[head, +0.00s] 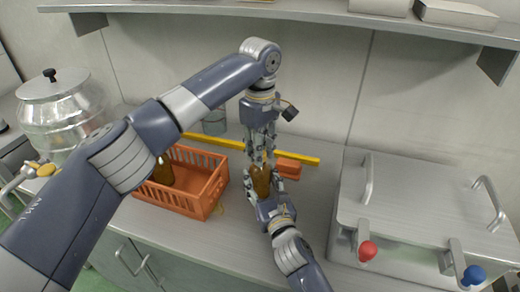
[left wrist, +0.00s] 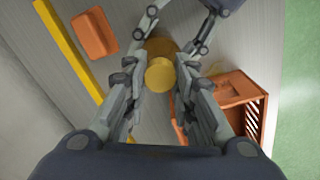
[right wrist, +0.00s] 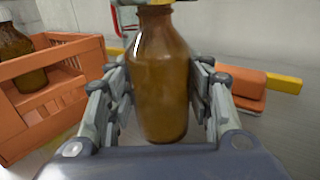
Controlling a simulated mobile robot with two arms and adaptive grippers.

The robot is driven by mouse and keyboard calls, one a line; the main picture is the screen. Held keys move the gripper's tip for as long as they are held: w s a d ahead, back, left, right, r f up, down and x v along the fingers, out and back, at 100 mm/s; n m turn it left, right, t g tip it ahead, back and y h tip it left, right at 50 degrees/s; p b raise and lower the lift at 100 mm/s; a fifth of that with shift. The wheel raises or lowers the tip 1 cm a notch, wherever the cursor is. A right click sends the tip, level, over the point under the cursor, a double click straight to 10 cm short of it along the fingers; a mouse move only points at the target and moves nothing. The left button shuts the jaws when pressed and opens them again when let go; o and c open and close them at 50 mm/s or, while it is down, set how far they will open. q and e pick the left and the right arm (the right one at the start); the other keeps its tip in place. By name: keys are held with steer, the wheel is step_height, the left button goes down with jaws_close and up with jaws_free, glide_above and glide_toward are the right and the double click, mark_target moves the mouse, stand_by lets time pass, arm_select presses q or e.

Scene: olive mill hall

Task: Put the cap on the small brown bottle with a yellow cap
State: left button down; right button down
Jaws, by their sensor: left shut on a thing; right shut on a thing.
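The small brown bottle (right wrist: 160,85) stands upright between the fingers of my right gripper (right wrist: 160,112), which is shut on it. In the head view the bottle (head: 261,181) is partly hidden by the fingers. My left gripper (left wrist: 160,88) points down from above and is shut on the yellow cap (left wrist: 160,74). The cap is over the bottle's mouth, and the brown bottle (left wrist: 160,46) shows behind it. At the top edge of the right wrist view the cap is cut off, so I cannot tell whether it is seated on the neck.
An orange crate (head: 208,200) with another brown bottle (head: 163,172) stands at left. A yellow bar (head: 305,157) and an orange block (head: 287,169) lie behind the grippers. A steel unit (head: 410,205) with red and blue knobs is at right. A shelf hangs above.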

arm_select(q)
steer(key=m, duration=0.7)
steer(key=shift+m, duration=0.4)
steer(key=m, duration=0.3)
steer(key=shift+m, duration=0.3)
steer(key=m, duration=0.3)
steer(key=shift+m, duration=0.3)
steer(key=m, duration=1.3)
steer(key=shift+f+m, duration=0.1)
steer(key=shift+m, duration=0.2)
steer(key=c, duration=1.2)
jaws_free()
steer(key=shift+c, duration=0.2)
